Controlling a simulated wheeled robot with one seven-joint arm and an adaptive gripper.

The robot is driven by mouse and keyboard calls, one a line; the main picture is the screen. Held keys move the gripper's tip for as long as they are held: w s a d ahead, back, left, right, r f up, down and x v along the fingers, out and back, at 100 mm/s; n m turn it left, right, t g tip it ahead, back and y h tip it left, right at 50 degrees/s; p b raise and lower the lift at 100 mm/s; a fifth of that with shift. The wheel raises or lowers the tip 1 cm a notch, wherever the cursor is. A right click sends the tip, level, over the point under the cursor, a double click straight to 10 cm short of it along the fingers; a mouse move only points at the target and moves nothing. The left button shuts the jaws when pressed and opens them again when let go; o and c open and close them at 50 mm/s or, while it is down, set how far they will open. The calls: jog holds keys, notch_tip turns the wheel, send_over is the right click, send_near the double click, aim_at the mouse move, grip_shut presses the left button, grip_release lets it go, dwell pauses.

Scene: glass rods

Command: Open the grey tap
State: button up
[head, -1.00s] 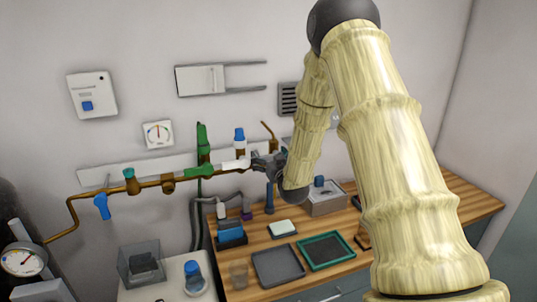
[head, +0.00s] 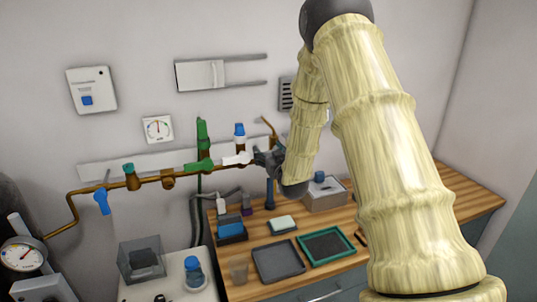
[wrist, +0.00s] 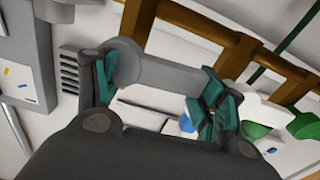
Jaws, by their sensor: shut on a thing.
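The grey tap's handle (wrist: 172,76) shows in the wrist view as a flat grey bar with a round end at its left. It lies between the teal pads of my gripper (wrist: 158,88), which is shut on it. In the head view my gripper (head: 268,160) is at the right part of the brown pipe (head: 150,182), just right of the white tap handle (head: 237,159). There my gripper hides most of the grey tap. I cannot tell how far its handle is turned.
A green handle (head: 199,166) and a blue handle (head: 102,201) sit further left on the pipe. Below is a wooden bench with a grey tray (head: 278,262), a green-rimmed tray (head: 326,247) and a grey box (head: 325,197). A glass container (head: 142,260) stands lower left.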

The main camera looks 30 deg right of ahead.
jog(key=n+b, duration=0.1)
jog(key=b, duration=0.1)
jog(key=f+n+b, duration=0.1)
jog(key=n, duration=0.1)
jog(key=shift+f+n+b, duration=0.25)
jog(key=shift+n+b, duration=0.05)
jog(key=shift+b, duration=0.1)
jog(key=shift+n+b, duration=0.45)
jog(key=shift+n, duration=0.05)
jog(key=o, duration=1.5)
jog(key=shift+c, duration=0.2)
jog(key=v, duration=1.2)
jog(key=shift+d+f, duration=0.1)
